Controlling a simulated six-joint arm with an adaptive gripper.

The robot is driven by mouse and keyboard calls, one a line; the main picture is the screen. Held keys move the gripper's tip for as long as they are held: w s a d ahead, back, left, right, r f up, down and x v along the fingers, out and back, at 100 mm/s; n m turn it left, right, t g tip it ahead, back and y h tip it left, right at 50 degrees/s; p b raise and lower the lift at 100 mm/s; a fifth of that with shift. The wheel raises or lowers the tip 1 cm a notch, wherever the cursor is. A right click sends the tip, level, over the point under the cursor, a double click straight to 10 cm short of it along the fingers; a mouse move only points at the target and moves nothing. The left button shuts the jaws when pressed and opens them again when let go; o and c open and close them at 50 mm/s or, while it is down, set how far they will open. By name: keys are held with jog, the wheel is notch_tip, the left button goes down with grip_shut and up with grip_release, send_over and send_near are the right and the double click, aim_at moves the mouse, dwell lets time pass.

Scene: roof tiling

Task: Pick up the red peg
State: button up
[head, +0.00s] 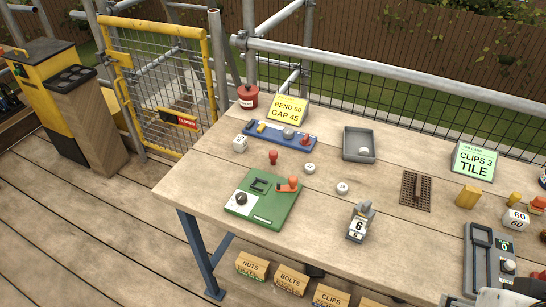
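A small red peg (273,157) with a rounded head stands on the wooden table, between the blue tray (262,138) and the green box (245,186). A second small red piece (304,141) sits at the right end of the blue tray. My gripper's fingers cannot be made out there, and nothing touches the peg.
White round pieces (342,188) and a white die (240,144) lie near the peg. A grey tray (361,156), a brown grid (416,190), a grey device marked 6 (359,226) and a yellow block (467,197) stand farther right. Bare table lies between them.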

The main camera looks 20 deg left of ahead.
jog(key=w+a+r+n+t, duration=0.1)
jog(key=w, duration=0.9)
jog(key=w+a+r+n+t, duration=0.1)
jog(key=w+a+t, duration=0.1)
jog(key=w, duration=0.7)
jog(key=w+a+f+n+t+y, duration=0.1)
jog(key=w+a+f+n+y, duration=0.25)
jog(key=w+a, duration=0.95)
jog(key=n+g+y, duration=0.3)
jog(key=n+y, duration=0.4)
jog(key=y, duration=0.1)
send_near(274, 157)
jog(key=shift+x, duration=0.9)
jog(key=shift+s+m, duration=0.1)
jog(key=shift+m, duration=0.15)
jog(key=shift+x, duration=1.35)
